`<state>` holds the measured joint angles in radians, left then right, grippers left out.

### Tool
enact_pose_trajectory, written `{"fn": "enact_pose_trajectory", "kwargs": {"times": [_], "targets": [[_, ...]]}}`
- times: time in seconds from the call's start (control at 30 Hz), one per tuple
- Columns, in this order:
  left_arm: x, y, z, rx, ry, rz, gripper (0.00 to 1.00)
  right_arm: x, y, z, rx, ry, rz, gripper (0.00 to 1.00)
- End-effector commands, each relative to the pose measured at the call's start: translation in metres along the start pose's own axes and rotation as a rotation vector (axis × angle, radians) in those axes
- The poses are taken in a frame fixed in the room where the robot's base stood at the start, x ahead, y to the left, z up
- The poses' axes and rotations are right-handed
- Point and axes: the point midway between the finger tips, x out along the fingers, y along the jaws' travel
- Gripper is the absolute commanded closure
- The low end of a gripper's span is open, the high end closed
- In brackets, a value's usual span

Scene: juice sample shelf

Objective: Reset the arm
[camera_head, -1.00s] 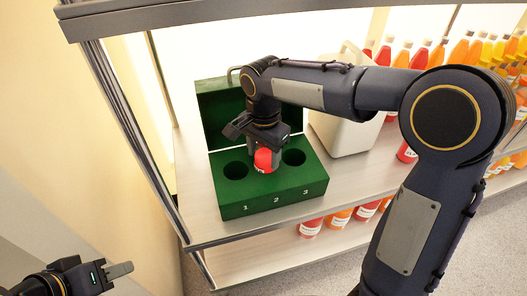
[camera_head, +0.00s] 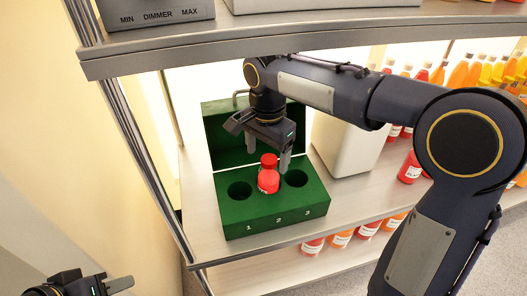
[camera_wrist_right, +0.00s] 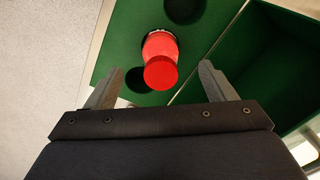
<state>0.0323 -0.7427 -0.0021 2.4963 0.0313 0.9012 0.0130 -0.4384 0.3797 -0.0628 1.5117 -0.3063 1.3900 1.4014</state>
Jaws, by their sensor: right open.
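A red bottle with a red cap (camera_head: 268,181) stands in the middle hole, numbered 2, of the green box (camera_head: 277,227). The holes numbered 1 and 3 are empty. My right gripper (camera_head: 268,157) is open above the bottle, with its fingers either side of the cap and apart from it. In the right wrist view the bottle (camera_wrist_right: 160,60) shows between and beyond the spread fingers (camera_wrist_right: 156,84). My left gripper (camera_head: 118,285) is at the bottom left corner, away from the shelf. Its finger opening cannot be made out.
The green box's open lid (camera_head: 225,130) stands behind it. A pale container (camera_head: 345,145) stands right of the box. Several red and orange bottles line the right and the shelf below. An upper shelf edge (camera_head: 200,50) with a dimmer box (camera_head: 160,12) overhangs, and a metal post stands at left.

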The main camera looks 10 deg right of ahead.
Motion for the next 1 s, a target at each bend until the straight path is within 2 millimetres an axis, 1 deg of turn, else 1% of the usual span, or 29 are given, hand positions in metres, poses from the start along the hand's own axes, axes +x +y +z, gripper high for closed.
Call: {"fn": "enact_pose_trajectory", "kwargs": {"times": [0.03, 0.2, 0.27, 0.3, 0.37, 0.47, 0.5, 0.57, 0.6, 0.7, 0.8, 0.9, 1.0], "targets": [[-0.001, 0.001, -0.001, 0.0, 0.0, 0.0, 0.64, -0.003, 0.0, 0.0, 0.0, 0.0, 0.0, 0.23], [-0.001, 0.0, 0.0, 0.0, 0.0, 0.0, 0.64, -0.005, 0.002, -0.001, -0.004, -0.003, -0.004, 0.23], [-0.001, 0.0, 0.0, 0.0, 0.0, 0.0, 0.64, -0.006, 0.009, -0.002, -0.019, -0.01, -0.016, 0.23], [-0.001, 0.0, 0.0, 0.0, 0.0, 0.0, 0.64, -0.008, 0.016, -0.004, -0.037, -0.017, -0.031, 0.23], [-0.001, 0.0, 0.0, 0.0, 0.0, 0.0, 0.64, -0.01, 0.031, -0.007, -0.076, -0.031, -0.061, 0.23], [-0.001, 0.0, 0.0, 0.0, 0.0, 0.0, 0.64, -0.014, 0.066, -0.009, -0.173, -0.053, -0.138, 0.23], [-0.001, 0.0, 0.0, 0.0, 0.0, 0.0, 0.64, -0.014, 0.083, -0.008, -0.222, -0.056, -0.177, 0.23], [-0.001, 0.0, 0.0, 0.0, 0.0, 0.0, 0.64, -0.013, 0.109, -0.005, -0.298, -0.053, -0.24, 0.23], [-0.001, 0.0, 0.0, 0.0, 0.0, 0.0, 0.64, -0.011, 0.125, -0.001, -0.348, -0.043, -0.284, 0.23], [-0.001, 0.0, 0.0, 0.0, 0.0, 0.0, 0.64, -0.004, 0.158, 0.011, -0.463, 0.0, -0.376, 0.23], [-0.001, 0.0, 0.0, 0.0, 0.0, 0.0, 0.64, 0.005, 0.18, 0.023, -0.552, 0.052, -0.441, 0.23], [-0.001, 0.0, 0.0, 0.0, 0.0, 0.0, 0.64, 0.015, 0.197, 0.034, -0.623, 0.107, -0.486, 0.23], [-0.001, 0.0, 0.0, 0.0, 0.0, 0.0, 0.64, 0.024, 0.209, 0.044, -0.682, 0.164, -0.52, 0.23]]}}
